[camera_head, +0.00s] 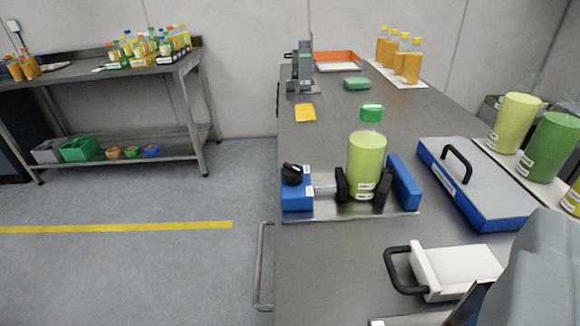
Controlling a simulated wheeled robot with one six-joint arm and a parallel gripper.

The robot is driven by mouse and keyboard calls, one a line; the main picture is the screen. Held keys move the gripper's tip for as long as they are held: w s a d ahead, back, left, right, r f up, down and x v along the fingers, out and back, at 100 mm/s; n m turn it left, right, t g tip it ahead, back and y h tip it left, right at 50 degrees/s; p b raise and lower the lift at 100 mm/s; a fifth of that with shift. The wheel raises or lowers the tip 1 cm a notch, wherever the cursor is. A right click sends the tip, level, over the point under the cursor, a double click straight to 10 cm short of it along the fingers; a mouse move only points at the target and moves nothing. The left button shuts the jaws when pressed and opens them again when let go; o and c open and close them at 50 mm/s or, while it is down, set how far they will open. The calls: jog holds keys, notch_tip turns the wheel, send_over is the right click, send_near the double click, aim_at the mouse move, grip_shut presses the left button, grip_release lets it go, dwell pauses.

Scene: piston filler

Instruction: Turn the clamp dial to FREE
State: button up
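The clamp dial (292,174) is a black round knob with a small light mark. It sits on top of a blue block (304,195) at the left end of the clamp, at the table's left edge. Small white labels are beside it, too small to read, so I cannot tell its setting. Black clamp jaws (342,186) stand at both sides of a bottle (367,160) of yellow-green liquid with a green cap. The bottle is upright. A blue plate (404,182) stands to its right. My gripper's fingers do not show.
A white block with a black handle (455,270) and a blue-edged grey lid with a handle (475,185) lie to the right. Large bottles (515,122) stand behind them. A grey shape fills the lower right corner. The floor left of the table is clear.

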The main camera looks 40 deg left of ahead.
jog(key=w+a+r+g+y, duration=0.1)
jog(key=w+a+g+y, duration=0.1)
jog(key=w+a+g, duration=0.4)
jog(key=n+g+h, duration=0.2)
jog(key=n+g, duration=0.1)
jog(key=g, duration=0.8)
send_over(293, 169)
notch_tip(293, 169, down, 3)
notch_tip(293, 169, down, 17)
jog(key=shift+f, duration=0.1)
jog(key=c, duration=1)
